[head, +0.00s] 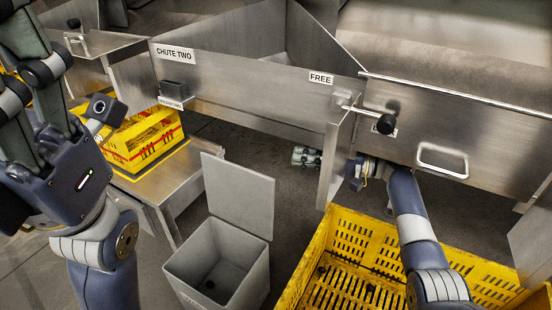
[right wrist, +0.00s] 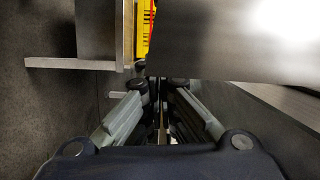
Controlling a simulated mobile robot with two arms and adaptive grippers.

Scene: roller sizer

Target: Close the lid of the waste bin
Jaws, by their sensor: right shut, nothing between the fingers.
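The grey waste bin (head: 213,270) stands on the floor at the lower middle of the head view. Its lid (head: 240,193) is open and stands up at the bin's back edge. The inside looks mostly empty, with a small dark spot at the bottom. My right gripper (head: 356,172) is to the right of the lid, apart from it, beside a metal chute panel that partly hides it. In the right wrist view its fingers (right wrist: 159,84) are together with nothing held. My left gripper (head: 38,75) is raised at the far left; its fingertips are not clear.
A yellow crate (head: 335,235) stands right of the bin, under my right arm. Another yellow crate (head: 150,137) rests on a metal stand (head: 185,177) to the left. Metal chutes (head: 255,85) run across the back.

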